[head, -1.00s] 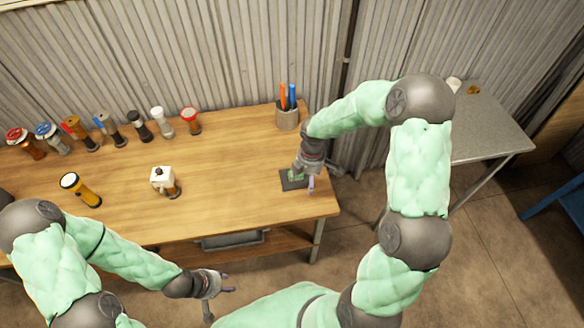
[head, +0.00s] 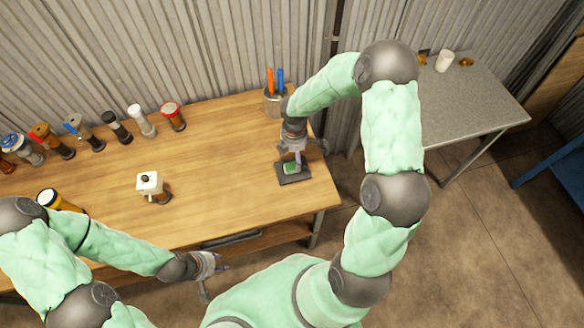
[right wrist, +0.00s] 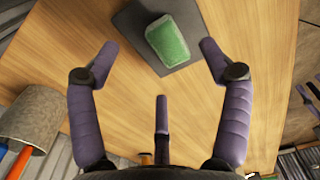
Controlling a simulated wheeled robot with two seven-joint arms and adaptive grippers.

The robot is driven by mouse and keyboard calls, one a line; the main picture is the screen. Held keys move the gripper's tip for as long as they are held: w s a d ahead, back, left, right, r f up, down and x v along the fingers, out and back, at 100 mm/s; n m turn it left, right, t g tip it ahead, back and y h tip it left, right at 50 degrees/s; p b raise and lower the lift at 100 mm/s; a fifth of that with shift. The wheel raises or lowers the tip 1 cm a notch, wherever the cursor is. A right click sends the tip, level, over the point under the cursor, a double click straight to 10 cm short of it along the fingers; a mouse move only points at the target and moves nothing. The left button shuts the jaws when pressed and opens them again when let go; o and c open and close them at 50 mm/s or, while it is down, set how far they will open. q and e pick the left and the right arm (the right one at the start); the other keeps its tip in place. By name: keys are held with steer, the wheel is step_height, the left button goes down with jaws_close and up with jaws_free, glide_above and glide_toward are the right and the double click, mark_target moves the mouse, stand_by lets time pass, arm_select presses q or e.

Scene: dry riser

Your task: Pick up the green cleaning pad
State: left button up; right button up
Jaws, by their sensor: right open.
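The green cleaning pad (head: 291,168) lies on a dark flat mat (head: 294,180) near the right end of the wooden table. In the right wrist view the pad (right wrist: 167,41) is a green block with pale edges, resting on the dark mat (right wrist: 189,18). My right gripper (head: 297,158) is above the mat, close to the pad. In the right wrist view its purple fingers (right wrist: 158,57) are spread wide and empty, with the pad ahead between their tips. My left gripper (head: 217,265) is in front of the table, away from the pad; its finger opening is too small to tell.
A grey cup (head: 276,101) with orange and blue sticks stands behind my right gripper. Several bottle-like items (head: 116,127) line the table's back. A white-topped item (head: 150,186) stands mid-table. A grey side table (head: 460,110) is at the right. The wood around the mat is clear.

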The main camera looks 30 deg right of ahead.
mark_target(292, 164)
steer(key=f, duration=0.1)
steer(key=f+b, duration=0.1)
steer(key=f, duration=0.3)
steer(key=shift+w+a+b, duration=0.1)
steer(key=shift+a+b, duration=0.2)
steer(key=shift+a, duration=0.05)
steer(key=c, duration=1)
